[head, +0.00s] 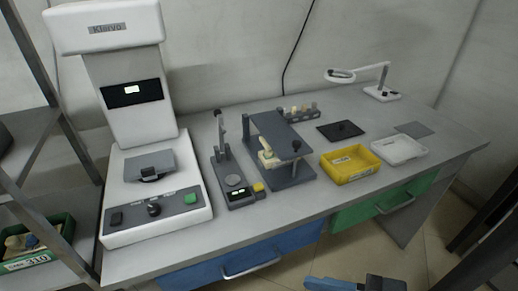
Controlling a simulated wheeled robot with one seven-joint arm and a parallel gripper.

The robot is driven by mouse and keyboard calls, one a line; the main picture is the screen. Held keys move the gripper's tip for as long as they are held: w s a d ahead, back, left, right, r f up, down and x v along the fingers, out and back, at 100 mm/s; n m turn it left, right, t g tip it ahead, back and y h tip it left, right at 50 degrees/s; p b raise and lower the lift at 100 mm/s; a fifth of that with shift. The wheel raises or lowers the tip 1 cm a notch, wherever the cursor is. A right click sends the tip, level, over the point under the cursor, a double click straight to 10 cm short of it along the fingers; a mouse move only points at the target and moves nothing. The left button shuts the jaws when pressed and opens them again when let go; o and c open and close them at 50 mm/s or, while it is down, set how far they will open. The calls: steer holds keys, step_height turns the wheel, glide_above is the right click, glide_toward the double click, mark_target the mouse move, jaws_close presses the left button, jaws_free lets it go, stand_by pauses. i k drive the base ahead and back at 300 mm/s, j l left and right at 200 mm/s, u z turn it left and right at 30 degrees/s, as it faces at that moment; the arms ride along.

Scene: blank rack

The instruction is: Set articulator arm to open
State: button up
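The articulator (292,182) stands near the middle of the bench, in dark grey. Its upper arm (277,130) is a flat plate lying out over the base, not raised upright. A post with a round dark knob (297,146) stands at its front right. A cream dental model (267,157) shows at the front left edge between plate and base. The plate hides the space behind it. My gripper's fingers are not seen. A blue and dark grey part at the bottom edge looks like my arm, cut off by the frame and well apart from the articulator.
Left of the articulator are a small grey stand (236,190) and a large white machine (155,190). To its right are a yellow tray (347,178), a white tray (399,160) and a black pad (340,131). A ring lamp (383,94) stands behind. Bare bench lies in front.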

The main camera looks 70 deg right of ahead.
mark_target(278, 136)
steer(key=z, duration=1.05)
steer(key=k+l+z, duration=0.1)
steer(key=l+z, duration=0.2)
steer(key=l, duration=1.1)
